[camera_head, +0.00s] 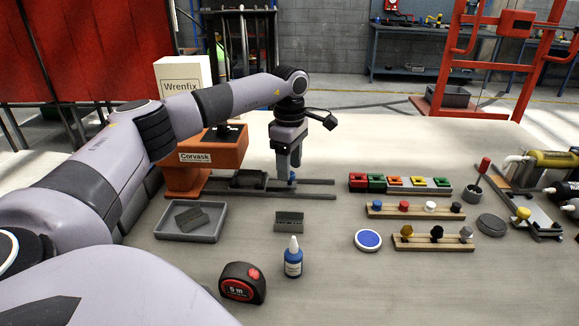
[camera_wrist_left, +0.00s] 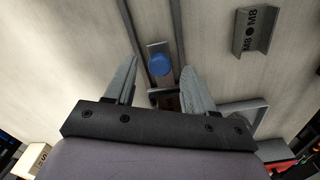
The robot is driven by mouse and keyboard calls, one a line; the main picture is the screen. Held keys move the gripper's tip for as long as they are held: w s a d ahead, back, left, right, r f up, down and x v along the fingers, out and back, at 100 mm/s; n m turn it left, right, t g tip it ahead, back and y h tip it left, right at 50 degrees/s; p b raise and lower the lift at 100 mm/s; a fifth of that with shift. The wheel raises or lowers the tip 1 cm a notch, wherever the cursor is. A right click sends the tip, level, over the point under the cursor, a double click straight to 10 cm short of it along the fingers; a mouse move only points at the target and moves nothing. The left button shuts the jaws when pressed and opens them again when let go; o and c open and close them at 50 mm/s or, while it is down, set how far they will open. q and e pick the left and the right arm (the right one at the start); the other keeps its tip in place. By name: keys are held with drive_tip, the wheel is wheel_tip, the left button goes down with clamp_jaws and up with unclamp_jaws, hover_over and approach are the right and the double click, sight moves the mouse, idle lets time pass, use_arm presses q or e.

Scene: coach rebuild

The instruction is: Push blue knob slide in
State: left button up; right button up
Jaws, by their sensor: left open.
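The blue knob (camera_wrist_left: 159,64) stands on a pale metal slide plate (camera_wrist_left: 155,47) between two dark rails in the left wrist view. In the head view only a bit of the knob (camera_head: 292,178) shows, just under my left gripper. The rails (camera_head: 315,196) run out to the right from the orange Corvask machine (camera_head: 210,160). My left gripper (camera_head: 289,172) points down over the rails, open. In the left wrist view its two fingers (camera_wrist_left: 159,75) are spread, one to each side of the knob. I cannot tell whether either touches it. My right gripper is not in view.
Coloured blocks (camera_head: 400,183) and wooden knob racks (camera_head: 415,211) stand to the right.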

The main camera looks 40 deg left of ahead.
sight(270, 183)
use_arm(q)
drive_tip(key=shift+f, duration=0.7)
clamp_jaws()
drive_tip(key=shift+s+a+p, duration=0.2)
drive_tip(key=shift+s+a, duration=0.55)
drive_tip(key=shift+a, duration=0.2)
drive_tip(key=shift+s+a+p, duration=0.2)
drive_tip(key=shift+s+a, duration=0.55)
drive_tip(key=shift+a, duration=0.15)
unclamp_jaws()
drive_tip(key=shift+s+a, duration=0.1)
drive_tip(key=shift+r, duration=0.1)
